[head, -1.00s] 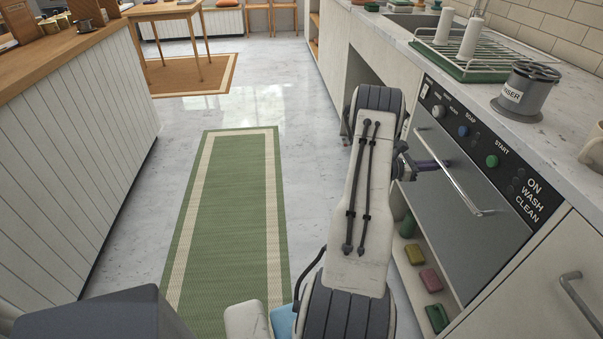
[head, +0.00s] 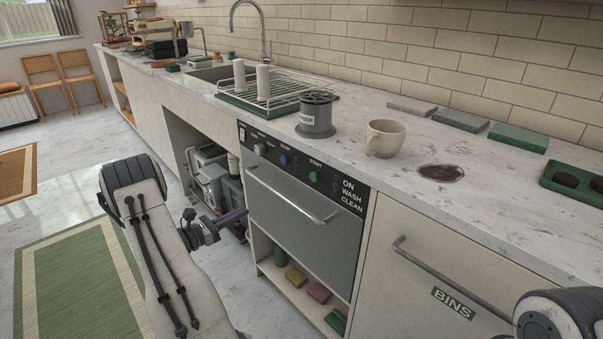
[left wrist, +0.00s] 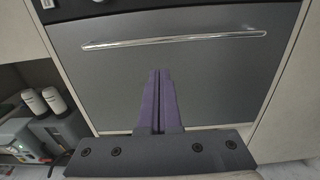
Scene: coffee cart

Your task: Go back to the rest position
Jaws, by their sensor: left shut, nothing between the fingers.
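My left gripper (head: 232,219) has purple fingers and is shut and empty. In the head view it is in front of the left part of the dishwasher (head: 285,203), apart from the counter. In the left wrist view its closed fingers (left wrist: 160,98) point at the dishwasher's grey door (left wrist: 215,80), below the bar handle (left wrist: 175,40). The dishwasher door is closed. A part of my right arm shows at the lower right of the head view. My right gripper is not in view.
The counter (head: 345,165) holds a rinser (head: 316,118), a beige mug (head: 384,139), a dish rack (head: 262,92) and flat blocks. A drawer marked BINS (head: 430,265) is at the right. An open space with canisters is left of the dishwasher. Floor is clear around the green rug (head: 75,275).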

